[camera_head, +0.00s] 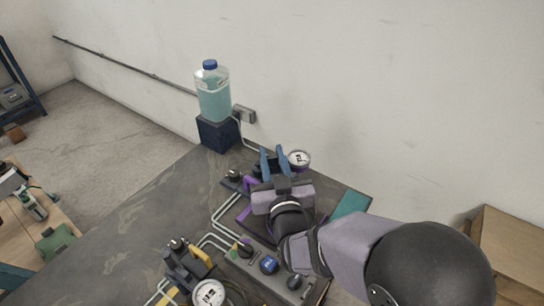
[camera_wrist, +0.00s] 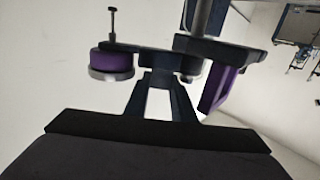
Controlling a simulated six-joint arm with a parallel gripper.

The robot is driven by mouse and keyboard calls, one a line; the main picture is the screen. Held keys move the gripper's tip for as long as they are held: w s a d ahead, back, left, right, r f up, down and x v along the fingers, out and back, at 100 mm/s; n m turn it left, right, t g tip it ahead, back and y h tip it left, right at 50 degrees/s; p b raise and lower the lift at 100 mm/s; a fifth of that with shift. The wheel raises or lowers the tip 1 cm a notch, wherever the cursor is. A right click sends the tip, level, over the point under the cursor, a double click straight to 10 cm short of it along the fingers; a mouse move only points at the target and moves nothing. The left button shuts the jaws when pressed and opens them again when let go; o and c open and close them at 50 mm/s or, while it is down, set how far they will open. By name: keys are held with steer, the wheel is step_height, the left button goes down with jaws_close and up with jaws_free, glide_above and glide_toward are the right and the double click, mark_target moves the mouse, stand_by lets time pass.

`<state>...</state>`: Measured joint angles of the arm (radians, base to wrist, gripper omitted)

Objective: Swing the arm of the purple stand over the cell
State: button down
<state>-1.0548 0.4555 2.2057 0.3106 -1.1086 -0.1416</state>
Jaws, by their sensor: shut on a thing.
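The purple stand (camera_head: 249,184) is on the dark bench, mostly hidden behind my gripper (camera_head: 271,155) in the head view. In the wrist view, its dark arm (camera_wrist: 140,47) runs across in front of my gripper (camera_wrist: 166,76). A purple disc with a silver rim (camera_wrist: 112,64) is at the arm's left end, and a purple block (camera_wrist: 222,86) is at the right near a grey post (camera_wrist: 203,16). My fingers are shut on the arm; the exact contact is partly hidden. I cannot tell for certain which part is the cell.
A purple-rimmed gauge (camera_head: 299,158) stands just right of my gripper. A control box (camera_head: 250,262) with knobs, a yellow-handled unit (camera_head: 188,263) and a white gauge (camera_head: 208,293) are in front. A liquid bottle (camera_head: 212,95) stands behind. The bench's left side (camera_head: 150,205) is clear.

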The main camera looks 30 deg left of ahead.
steer(key=shift+r, duration=0.1)
steer(key=c, duration=1.8)
jaws_free()
steer(key=shift+s+d, duration=0.2)
steer(key=b+v, duration=0.2)
steer(key=v, duration=0.4)
steer(key=shift+s+d+b, duration=0.3)
